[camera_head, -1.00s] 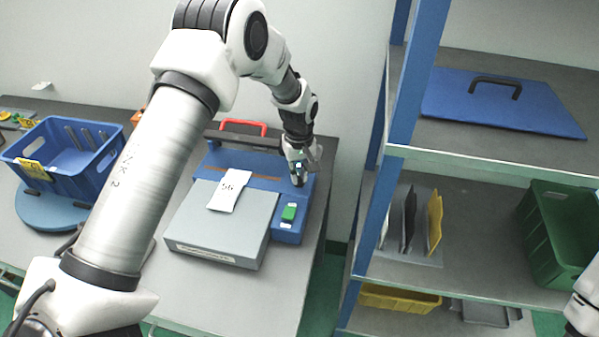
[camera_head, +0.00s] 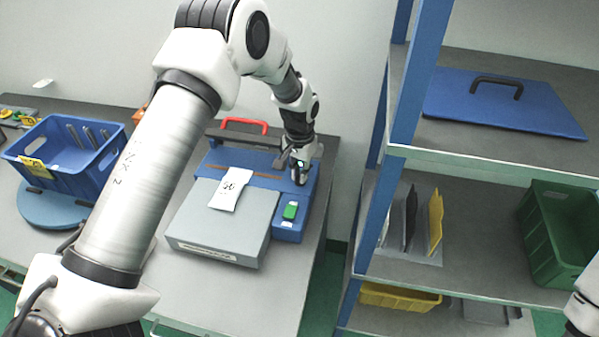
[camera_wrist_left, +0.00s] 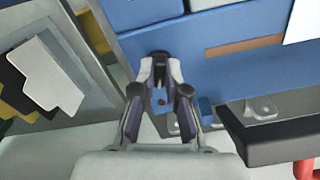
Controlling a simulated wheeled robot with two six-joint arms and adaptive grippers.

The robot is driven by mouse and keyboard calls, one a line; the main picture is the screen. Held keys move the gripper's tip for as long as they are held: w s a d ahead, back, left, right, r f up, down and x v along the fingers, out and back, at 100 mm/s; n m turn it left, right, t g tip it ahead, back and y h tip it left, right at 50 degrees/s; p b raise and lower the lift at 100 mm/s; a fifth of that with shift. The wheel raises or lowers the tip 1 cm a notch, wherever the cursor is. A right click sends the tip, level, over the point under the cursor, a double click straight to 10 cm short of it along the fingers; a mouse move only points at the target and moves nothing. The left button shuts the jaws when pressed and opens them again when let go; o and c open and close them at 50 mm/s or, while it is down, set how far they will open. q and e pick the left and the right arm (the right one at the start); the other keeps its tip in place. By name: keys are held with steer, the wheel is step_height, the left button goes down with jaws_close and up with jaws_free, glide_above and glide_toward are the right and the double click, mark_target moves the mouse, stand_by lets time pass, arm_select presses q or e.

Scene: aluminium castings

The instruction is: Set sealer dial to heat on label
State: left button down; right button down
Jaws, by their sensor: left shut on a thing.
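The blue sealer (camera_head: 228,158) stands on the grey table, with a red handle at its back and a green button (camera_head: 290,211) at its front right. A white label (camera_head: 231,190) with a printed number, apparently 50, lies on the grey flat box at the sealer's front. My left gripper (camera_head: 300,178) is over the sealer's right part, shut on the small dark dial. In the left wrist view the fingertips (camera_wrist_left: 160,75) close around the dark dial (camera_wrist_left: 160,56) against the blue body. The dial's marks are hidden. My right gripper is out of view.
A blue crate (camera_head: 101,159) with a yellow tag sits on a round blue base at the left. A shelf rack (camera_head: 374,185) with a blue upright stands close to the table's right. It holds a blue lidded panel (camera_head: 450,105), a green crate (camera_head: 537,244) and a yellow bin (camera_head: 385,297).

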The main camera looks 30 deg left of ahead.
arm_select(q)
steer(key=shift+s+f+m, duration=0.15)
steer(key=shift+f+m, duration=0.05)
steer(key=shift+m, duration=0.3)
steer(key=c, duration=1.3)
jaws_free()
steer(key=shift+c, duration=0.2)
steer(key=shift+o, duration=0.7)
steer(key=shift+w, duration=0.3)
steer(key=shift+r, duration=0.1)
step_height(320, 180, up, 12)
steer(key=shift+f, duration=0.2)
